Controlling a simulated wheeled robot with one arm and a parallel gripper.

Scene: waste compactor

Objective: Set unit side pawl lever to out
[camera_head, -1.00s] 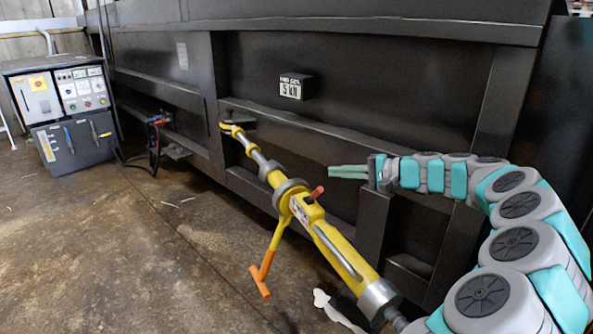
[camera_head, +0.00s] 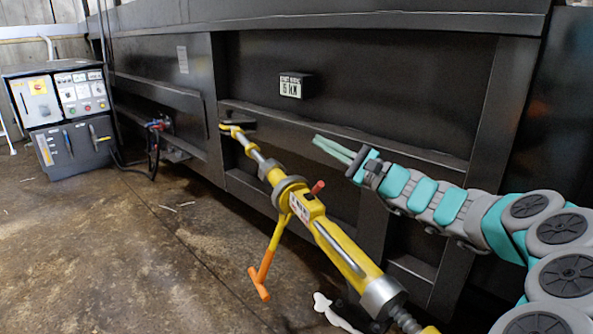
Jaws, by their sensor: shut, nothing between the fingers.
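A yellow ratchet turnbuckle (camera_head: 335,245) runs slantwise from the dark container wall toward the lower right. A short red-tipped lever (camera_head: 318,187), which looks like the pawl lever, sticks up from the ratchet body. A long yellow handle with an orange grip (camera_head: 261,278) hangs down from the ratchet toward the floor. My gripper (camera_head: 317,141) is shut and empty. Its teal fingers point up and left, above the red-tipped lever in the picture and apart from it. I cannot tell which setting the lever is in.
The dark ribbed container wall (camera_head: 370,85) stands behind the turnbuckle, with a small labelled box (camera_head: 296,86) on it. A control cabinet (camera_head: 60,115) stands at the far left. A hose (camera_head: 153,150) hangs beside it. The concrete floor (camera_head: 120,240) at left is open.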

